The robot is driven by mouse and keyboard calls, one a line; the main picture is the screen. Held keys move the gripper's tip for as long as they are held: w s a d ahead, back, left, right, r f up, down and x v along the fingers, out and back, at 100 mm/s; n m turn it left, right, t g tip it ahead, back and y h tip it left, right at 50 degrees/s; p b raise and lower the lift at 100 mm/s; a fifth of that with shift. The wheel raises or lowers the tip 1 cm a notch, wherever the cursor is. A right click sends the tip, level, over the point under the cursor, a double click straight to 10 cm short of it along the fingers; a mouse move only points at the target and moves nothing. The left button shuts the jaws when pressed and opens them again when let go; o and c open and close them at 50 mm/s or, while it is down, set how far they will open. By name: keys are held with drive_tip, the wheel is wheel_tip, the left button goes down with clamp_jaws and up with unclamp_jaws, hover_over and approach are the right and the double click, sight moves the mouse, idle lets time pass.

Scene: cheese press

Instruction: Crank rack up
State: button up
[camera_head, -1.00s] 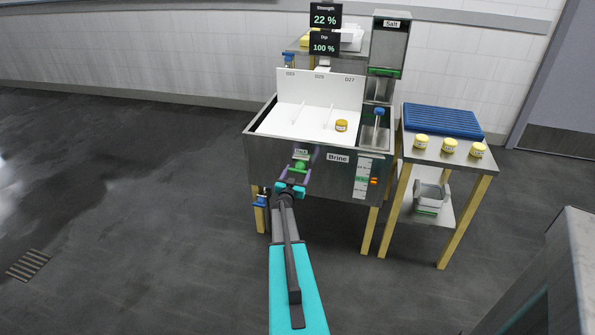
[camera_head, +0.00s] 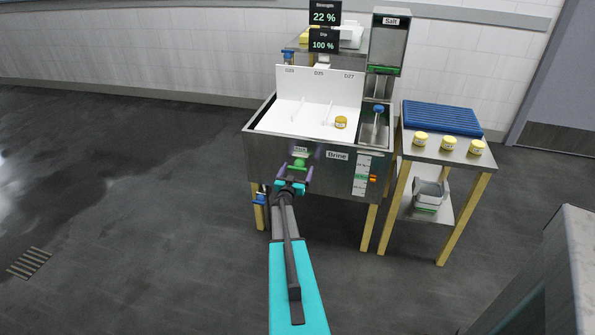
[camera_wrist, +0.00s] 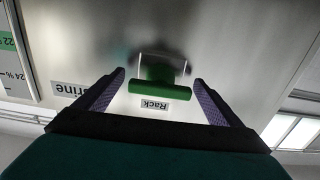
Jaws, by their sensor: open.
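The green rack handle (camera_head: 298,163) is on the front of the steel brine tank (camera_head: 268,155), next to a label reading Rack. The handle also shows in the wrist view (camera_wrist: 160,90) as a green horizontal bar on a bracket. My gripper (camera_head: 295,172) is open in front of the handle. In the wrist view its two purple fingers stand one on each side of the bar, with gaps visible. A display (camera_head: 323,46) reads Dip 100 %.
A salt dispenser (camera_head: 389,45) stands behind the tank. A strength display (camera_head: 325,13) reads 22 %. Open floor lies to the left.

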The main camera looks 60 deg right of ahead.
drive_tip(key=shift+a, duration=0.1)
drive_tip(key=b+v, duration=0.1)
drive_tip(key=v, duration=1.2)
drive_tip(key=shift+s+a+b, duration=0.2)
drive_tip(key=shift+a+b, duration=0.05)
drive_tip(key=shift+b, duration=0.05)
idle(0.6)
